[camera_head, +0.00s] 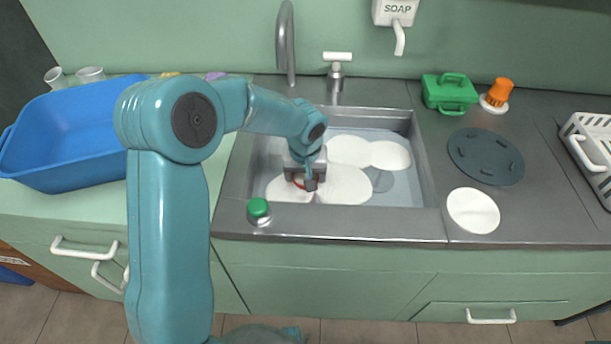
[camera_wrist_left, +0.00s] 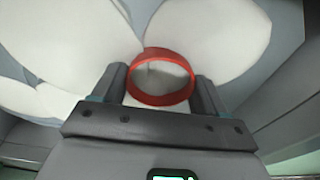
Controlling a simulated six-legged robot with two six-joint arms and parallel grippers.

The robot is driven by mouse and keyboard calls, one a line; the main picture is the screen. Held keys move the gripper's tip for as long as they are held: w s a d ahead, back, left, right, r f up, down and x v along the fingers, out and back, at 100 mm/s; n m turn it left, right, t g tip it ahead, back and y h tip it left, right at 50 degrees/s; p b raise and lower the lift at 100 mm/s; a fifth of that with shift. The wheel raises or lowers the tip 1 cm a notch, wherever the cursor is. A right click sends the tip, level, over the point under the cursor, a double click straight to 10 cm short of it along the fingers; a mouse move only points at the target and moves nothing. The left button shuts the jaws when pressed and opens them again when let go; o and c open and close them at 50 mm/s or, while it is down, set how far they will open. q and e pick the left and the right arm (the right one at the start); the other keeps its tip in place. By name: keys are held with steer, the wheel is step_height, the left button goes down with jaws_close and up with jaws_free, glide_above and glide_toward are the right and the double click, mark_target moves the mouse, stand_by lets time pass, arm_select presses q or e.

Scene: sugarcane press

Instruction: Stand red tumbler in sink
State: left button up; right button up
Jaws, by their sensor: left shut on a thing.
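The red tumbler (camera_wrist_left: 165,98) shows in the left wrist view as a red ring-shaped rim between the two fingers of my left gripper (camera_wrist_left: 163,92). In the head view my left gripper (camera_head: 303,182) reaches down into the left part of the sink (camera_head: 428,180), shut on the tumbler. Only a bit of the tumbler's red (camera_head: 300,183) shows there, beside white plates. Whether its base touches the sink floor or a plate is hidden. My right gripper is not in view.
Several white plates (camera_head: 345,185) lie in the sink around the gripper. A faucet (camera_head: 285,45) stands behind it, and a green-capped item (camera_head: 258,208) is at the front left rim. A blue tub (camera_head: 70,130) is left; a white rack (camera_head: 590,150) is far right.

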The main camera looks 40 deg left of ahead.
arm_select(q)
steer(key=shift+f, duration=0.15)
steer(key=o, duration=1.3)
steer(key=shift+r, duration=0.4)
steer(key=r, duration=0.3)
steer(key=s+r+p, duration=0.1)
steer(key=r, duration=0.3)
steer(key=d+r, duration=0.1)
steer(key=r, duration=0.3)
steer(key=shift+s+r+p, duration=0.25)
steer(key=shift+p, duration=0.05)
